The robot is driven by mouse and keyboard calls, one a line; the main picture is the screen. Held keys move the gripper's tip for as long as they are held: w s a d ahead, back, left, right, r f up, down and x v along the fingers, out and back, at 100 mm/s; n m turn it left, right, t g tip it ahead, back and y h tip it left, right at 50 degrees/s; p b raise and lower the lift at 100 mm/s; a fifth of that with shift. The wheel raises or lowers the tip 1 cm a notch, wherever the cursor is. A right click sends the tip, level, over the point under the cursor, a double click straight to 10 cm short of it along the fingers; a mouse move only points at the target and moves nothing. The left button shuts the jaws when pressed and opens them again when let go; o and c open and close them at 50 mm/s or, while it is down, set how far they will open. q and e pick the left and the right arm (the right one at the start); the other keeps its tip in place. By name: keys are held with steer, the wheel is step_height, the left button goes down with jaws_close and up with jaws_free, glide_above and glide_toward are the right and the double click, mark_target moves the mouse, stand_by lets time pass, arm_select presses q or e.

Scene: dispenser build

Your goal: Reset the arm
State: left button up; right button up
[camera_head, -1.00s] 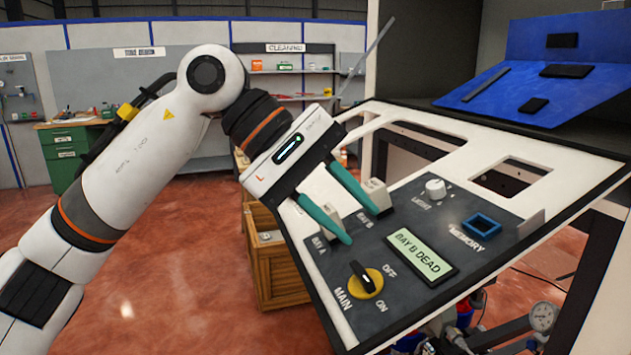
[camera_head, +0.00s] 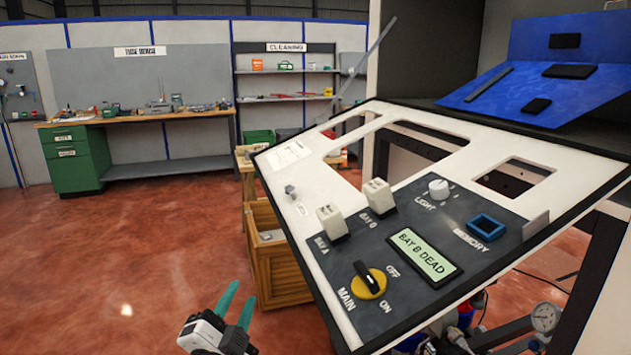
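My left gripper (camera_head: 232,305) shows at the bottom of the head view, left of the slanted control panel (camera_head: 345,318). Its two teal fingers point up and stand apart, with nothing between them. It is clear of the panel. The rest of my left arm is below the picture. My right gripper is out of view. The panel carries two white blocks, one at Bay A (camera_head: 332,222) and one at Bay B (camera_head: 377,196). It also has a yellow and black main switch (camera_head: 369,281) and a display (camera_head: 424,257) reading "BAY B DEAD".
A wooden crate (camera_head: 278,262) stands on the floor against the panel's left side. A blue board (camera_head: 575,90) with black parts is at the upper right. A workbench (camera_head: 140,116) and a cleaning shelf (camera_head: 285,75) are far back. Open floor lies to the left.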

arm_select(q)
steer(key=s+a+f+n+g+y, duration=0.1)
steer(key=s+a+f+n+g, duration=0.15)
steer(key=f, duration=0.35)
steer(key=s+a+f+n+g+y, duration=0.2)
steer(key=s+f+n+g, duration=0.1)
steer(key=f, duration=0.3)
steer(key=s+a+f+n+g, duration=0.25)
steer(key=s+f+g, duration=0.25)
steer(key=s+f, duration=0.45)
steer(key=s+a+f+n+g, duration=0.1)
steer(key=s+f+n+g, duration=0.35)
steer(key=s, duration=0.85)
step_height(320, 180, down, 27)
steer(key=s+m+g+p, duration=0.2)
steer(key=s+a+f+g, duration=0.1)
steer(key=s+a+f, duration=0.1)
steer(key=s+f, duration=1.1)
steer(key=s+p, duration=0.1)
steer(key=s, duration=0.2)
steer(key=shift+a+f+g, duration=0.3)
